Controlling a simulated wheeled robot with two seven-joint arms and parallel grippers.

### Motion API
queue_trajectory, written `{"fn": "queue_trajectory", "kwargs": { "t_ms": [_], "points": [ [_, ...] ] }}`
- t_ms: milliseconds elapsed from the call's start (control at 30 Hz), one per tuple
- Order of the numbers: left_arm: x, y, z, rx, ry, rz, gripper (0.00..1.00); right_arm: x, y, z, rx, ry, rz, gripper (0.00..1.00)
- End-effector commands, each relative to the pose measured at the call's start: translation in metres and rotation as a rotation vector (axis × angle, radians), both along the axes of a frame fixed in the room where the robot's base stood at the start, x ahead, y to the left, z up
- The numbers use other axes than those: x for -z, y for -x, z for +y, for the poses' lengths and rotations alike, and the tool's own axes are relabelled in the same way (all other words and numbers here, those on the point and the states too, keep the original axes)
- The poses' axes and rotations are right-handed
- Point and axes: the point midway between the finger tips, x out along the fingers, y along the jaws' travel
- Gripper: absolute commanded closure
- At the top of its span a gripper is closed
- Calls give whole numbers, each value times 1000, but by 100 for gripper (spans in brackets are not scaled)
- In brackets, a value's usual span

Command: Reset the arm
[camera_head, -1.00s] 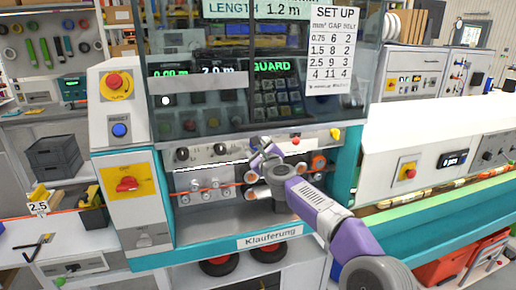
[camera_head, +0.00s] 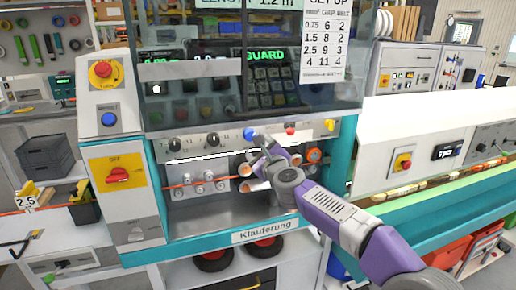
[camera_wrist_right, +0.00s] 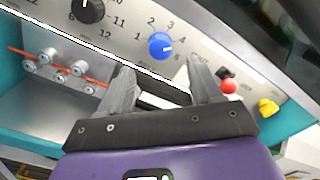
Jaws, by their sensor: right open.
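My right arm, purple and grey, comes in from the lower right in the head view. Its gripper (camera_head: 259,143) is in front of the machine's control panel, just below and right of the blue knob (camera_head: 250,133). In the right wrist view the two grey fingers of the gripper (camera_wrist_right: 160,85) stand apart with nothing held between them. The blue knob (camera_wrist_right: 160,46) shows beyond the fingertips, between them and apart from them as far as I can tell. My left gripper is not in view.
The machine (camera_head: 215,248) has a clear guard window above the panel and rollers with an orange cable (camera_head: 190,183) below it. A red button (camera_wrist_right: 229,87) and a yellow knob (camera_wrist_right: 267,107) sit right of the fingers. A belt unit (camera_head: 430,150) stands on the right.

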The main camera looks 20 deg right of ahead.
Motion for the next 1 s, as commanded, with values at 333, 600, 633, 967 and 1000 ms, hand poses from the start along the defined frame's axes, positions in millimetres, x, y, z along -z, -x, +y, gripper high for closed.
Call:
{"fn": "queue_trajectory", "kwargs": {
  "t_ms": [333, 600, 633, 967, 1000],
  "points": [
    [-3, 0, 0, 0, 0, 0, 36, 24, -5, 4, -10, 57, 42, 36],
    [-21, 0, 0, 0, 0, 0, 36, 198, -5, 32, -161, 491, 314, 36],
    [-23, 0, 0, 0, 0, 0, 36, 221, -1, 36, -192, 548, 347, 36],
    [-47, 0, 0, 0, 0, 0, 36, 438, 123, 76, -700, 1099, 594, 36],
    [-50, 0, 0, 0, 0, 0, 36, 457, 145, 81, -781, 1154, 605, 36]
  ]
}}
